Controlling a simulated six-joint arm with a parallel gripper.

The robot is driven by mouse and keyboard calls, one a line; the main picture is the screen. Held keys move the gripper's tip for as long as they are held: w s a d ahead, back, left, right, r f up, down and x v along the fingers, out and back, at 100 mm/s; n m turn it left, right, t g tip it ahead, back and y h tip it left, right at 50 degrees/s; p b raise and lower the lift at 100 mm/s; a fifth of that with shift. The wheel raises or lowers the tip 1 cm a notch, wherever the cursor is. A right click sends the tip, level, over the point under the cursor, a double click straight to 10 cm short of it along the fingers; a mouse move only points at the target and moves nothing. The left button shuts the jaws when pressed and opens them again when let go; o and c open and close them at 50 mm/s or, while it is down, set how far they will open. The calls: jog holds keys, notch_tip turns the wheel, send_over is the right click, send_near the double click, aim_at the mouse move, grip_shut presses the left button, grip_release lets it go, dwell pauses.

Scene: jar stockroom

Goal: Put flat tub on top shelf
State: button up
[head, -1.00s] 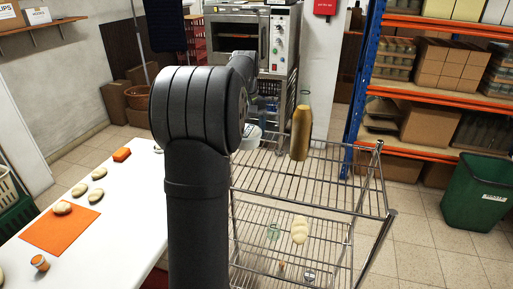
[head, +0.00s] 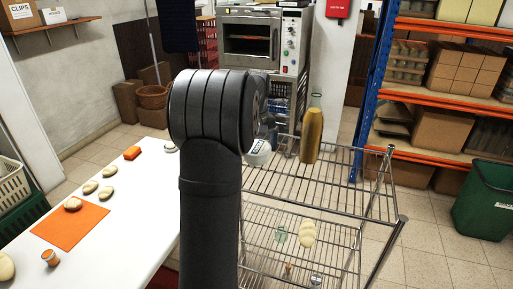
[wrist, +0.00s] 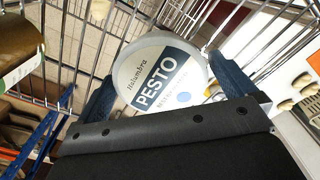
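The flat tub (wrist: 150,62), round with a pale lid marked PESTO, lies between the two dark fingers of my gripper (wrist: 163,72) in the wrist view. The fingers sit against its sides, so my gripper appears shut on it. In the head view, part of the tub (head: 258,152) shows just right of my arm, at the left back of the wire rack's top shelf (head: 345,185). My arm hides its left side and most of my gripper. I cannot tell whether the tub touches the wires.
A golden bottle (head: 312,135) stands on the top shelf, right of the tub. The shelf's front and right are bare. A pale loaf (head: 308,233) and small items sit on the lower shelf. A white table (head: 130,215) with several dough pieces stands at left.

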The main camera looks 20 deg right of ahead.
notch_tip(320, 180, up, 12)
jog(key=shift+r, duration=0.15)
dwell(0.4)
jog(key=shift+f, duration=4.3)
jog(key=shift+f, duration=0.1)
